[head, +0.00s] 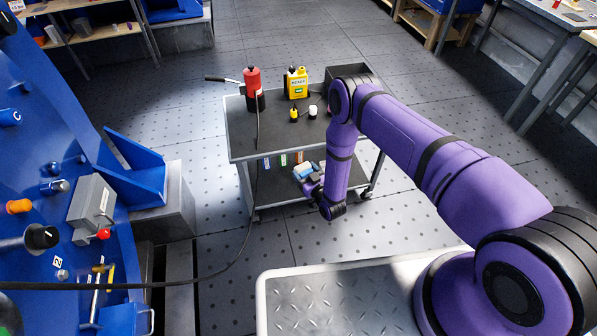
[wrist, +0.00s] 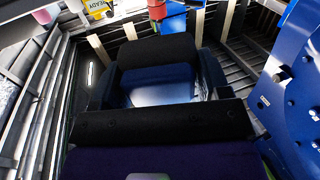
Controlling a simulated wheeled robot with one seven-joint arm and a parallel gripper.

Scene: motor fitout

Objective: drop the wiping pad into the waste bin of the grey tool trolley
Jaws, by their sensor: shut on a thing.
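My gripper (head: 313,185) is shut on the light blue wiping pad (head: 303,170). It holds the pad low in front of the grey tool trolley (head: 240,142), below the level of its top. In the wrist view the pad shows as a blue block (wrist: 160,92) between the dark fingers. The waste bin looks to be the dark grey open box (head: 345,72) at the trolley's back right corner. My arm hides part of it, and its inside is not clearly seen.
On the trolley top stand a red cylinder (head: 253,84) with a hose, a yellow bottle (head: 297,84) and two small bottles. Coloured items hang at its front edge. A blue machine (head: 40,130) fills the left side. Floor is clear behind the trolley.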

